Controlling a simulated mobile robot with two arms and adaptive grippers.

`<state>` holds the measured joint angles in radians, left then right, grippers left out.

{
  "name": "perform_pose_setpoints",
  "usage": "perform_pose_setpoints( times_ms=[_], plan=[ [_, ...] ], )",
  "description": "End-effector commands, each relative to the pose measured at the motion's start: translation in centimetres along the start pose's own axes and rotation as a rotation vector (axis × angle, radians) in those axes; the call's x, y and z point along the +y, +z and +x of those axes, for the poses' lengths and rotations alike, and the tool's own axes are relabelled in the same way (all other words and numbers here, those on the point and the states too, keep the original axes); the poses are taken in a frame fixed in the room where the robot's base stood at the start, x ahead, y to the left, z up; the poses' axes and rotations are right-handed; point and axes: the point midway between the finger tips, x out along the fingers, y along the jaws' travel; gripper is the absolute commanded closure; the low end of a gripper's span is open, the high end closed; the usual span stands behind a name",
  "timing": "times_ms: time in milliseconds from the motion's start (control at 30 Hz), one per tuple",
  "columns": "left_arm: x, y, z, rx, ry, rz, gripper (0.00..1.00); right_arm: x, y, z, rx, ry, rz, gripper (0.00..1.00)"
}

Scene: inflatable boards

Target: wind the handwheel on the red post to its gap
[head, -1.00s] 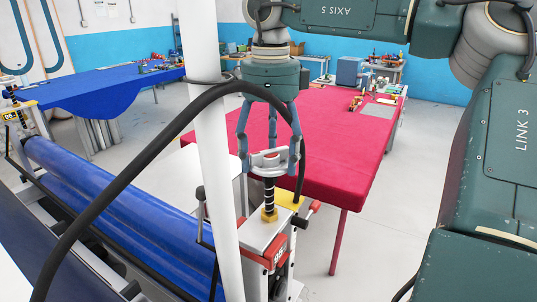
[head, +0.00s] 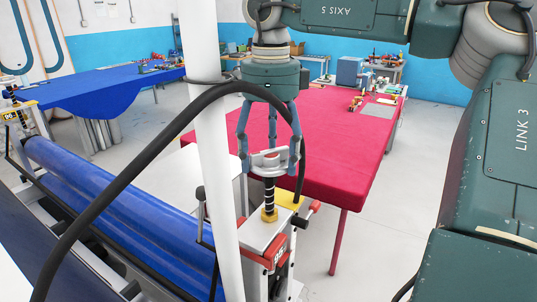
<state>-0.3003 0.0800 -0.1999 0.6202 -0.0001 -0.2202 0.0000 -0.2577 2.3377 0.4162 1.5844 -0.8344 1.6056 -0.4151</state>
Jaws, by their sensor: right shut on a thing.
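The handwheel (head: 270,159) is a small light grey wheel on top of a black threaded spindle (head: 269,192). The spindle rises from a brass nut (head: 269,214) on the post (head: 275,255), which has red and grey parts and a label on its front. My right gripper (head: 270,158) points straight down from above, with its fingers closed around the wheel's rim. A length of spindle shows between wheel and nut. The post's lower left side is partly hidden by a white pole. My left gripper is not in view.
A white pole (head: 212,130) and a black hose (head: 120,185) cross in front at left. Blue rolls (head: 120,205) lie on a frame left of the post. A red-covered table (head: 340,140) stands behind, and a blue-covered table (head: 100,90) at back left.

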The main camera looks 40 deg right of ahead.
Motion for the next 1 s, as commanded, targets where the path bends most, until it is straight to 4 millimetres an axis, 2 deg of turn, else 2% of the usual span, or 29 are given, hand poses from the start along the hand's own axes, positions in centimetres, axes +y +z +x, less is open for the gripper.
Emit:
perform_pose_setpoints(
  times_ms=[167,200,267,667,767,1000],
  plan=[
    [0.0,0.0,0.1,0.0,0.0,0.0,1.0,0.2,-0.3,0.5,0.015,0.011,0.0,0.58],
    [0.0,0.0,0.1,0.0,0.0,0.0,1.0,0.2,-0.3,0.5,0.015,0.011,0.0,0.24],
    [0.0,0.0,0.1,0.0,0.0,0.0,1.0,0.2,-0.3,0.4,0.013,0.01,0.0,0.13],
    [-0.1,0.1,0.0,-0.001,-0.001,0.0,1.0,0.0,-0.1,-0.6,0.003,0.001,0.002,0.13],
    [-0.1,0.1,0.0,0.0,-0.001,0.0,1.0,-0.1,-0.1,-2.0,0.003,-0.002,0.004,0.13],
    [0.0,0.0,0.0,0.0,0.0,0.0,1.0,-0.1,-0.2,-7.1,0.003,-0.001,0.004,0.13]
  ],
)
